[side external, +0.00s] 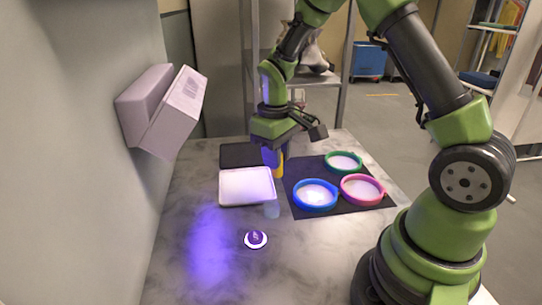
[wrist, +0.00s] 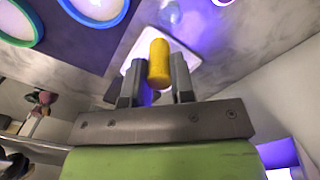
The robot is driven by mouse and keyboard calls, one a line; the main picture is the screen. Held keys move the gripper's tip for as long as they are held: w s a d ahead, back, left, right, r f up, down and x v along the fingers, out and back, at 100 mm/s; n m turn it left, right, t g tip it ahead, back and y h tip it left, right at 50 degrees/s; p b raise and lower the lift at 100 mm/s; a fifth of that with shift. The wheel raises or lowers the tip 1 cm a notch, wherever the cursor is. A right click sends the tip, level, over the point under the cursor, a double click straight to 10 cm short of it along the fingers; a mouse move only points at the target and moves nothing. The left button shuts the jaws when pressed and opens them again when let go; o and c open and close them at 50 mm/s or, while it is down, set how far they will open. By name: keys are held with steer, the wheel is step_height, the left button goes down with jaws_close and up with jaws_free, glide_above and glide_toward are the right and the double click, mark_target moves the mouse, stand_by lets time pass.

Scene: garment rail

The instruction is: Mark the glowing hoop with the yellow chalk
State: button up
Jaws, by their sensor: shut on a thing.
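My gripper (wrist: 158,92) is shut on the yellow chalk (wrist: 159,62), which stands out between the two fingers. In the side view the chalk (side external: 281,160) is held above the back right of the white tray (side external: 247,203), partly behind my gripper. Three hoops with pale insides lie on a dark mat (side external: 291,173) to the right: a blue hoop (side external: 316,209), a pink hoop (side external: 362,204) and a green hoop (side external: 343,171). The blue hoop (wrist: 94,25) and green hoop (wrist: 41,22) also show in the wrist view. I cannot clearly tell which hoop glows.
A small translucent cup (side external: 272,210) stands in front of the white tray. A white disc with a purple centre (side external: 256,239) lies nearer, beside a violet light patch (side external: 209,240). A wall box (side external: 165,110) juts out left. The front of the table is mostly clear.

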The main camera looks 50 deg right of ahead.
steer(key=s+d+f+g, duration=0.2)
steer(key=s+d+f, duration=0.15)
steer(key=d, duration=0.55)
steer(key=shift+h, duration=0.3)
steer(key=shift+s+f, duration=0.2)
steer(key=shift+f, duration=1.1)
steer(key=shift+s+f, duration=0.2)
steer(key=shift+f, duration=1.05)
steer(key=shift+f, duration=0.55)
step_height(320, 180, up, 7)
